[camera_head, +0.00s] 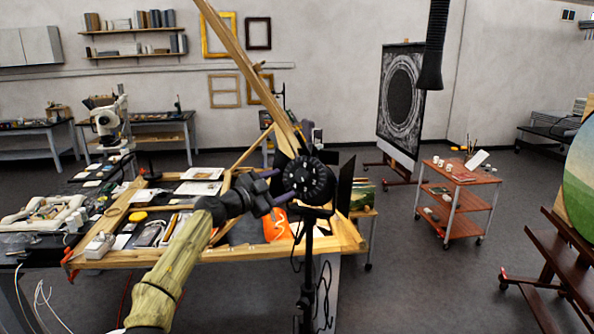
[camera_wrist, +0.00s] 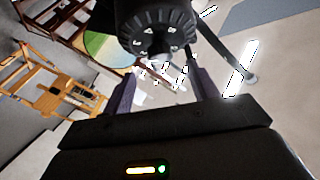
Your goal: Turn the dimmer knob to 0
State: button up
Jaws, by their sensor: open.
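The dimmer knob (camera_head: 310,182) is a round black dial with pale marks around its face, on a black stand in the middle of the head view. In the wrist view the knob (camera_wrist: 158,30) fills the top centre, its marks facing my camera; I cannot read its setting for sure. My gripper (camera_head: 282,187) is just left of the dial in the head view. In the wrist view its two purple-grey fingers (camera_wrist: 167,76) are spread apart, below the knob in the picture. Nothing is held between them. Whether a fingertip touches the dial cannot be told.
A wooden-framed worktable (camera_head: 130,262) with papers and tools lies behind and left of the stand. A slanted wooden beam (camera_head: 245,65) rises behind the dial. Dark cables hang along the stand's pole (camera_head: 308,265). A red-brown cart (camera_head: 458,180) stands right, with clear floor between.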

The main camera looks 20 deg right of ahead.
aim_at(297, 178)
jog(key=p+x, duration=0.3)
jog(key=x, duration=0.3)
jog(key=shift+w+d+r, duration=0.1)
jog(key=shift+d, duration=0.15)
jog(key=shift+w+d+p, duration=0.15)
jog(key=shift+d+p, duration=0.2)
jog(key=shift+c, duration=0.5)
jog(key=c, duration=0.9)
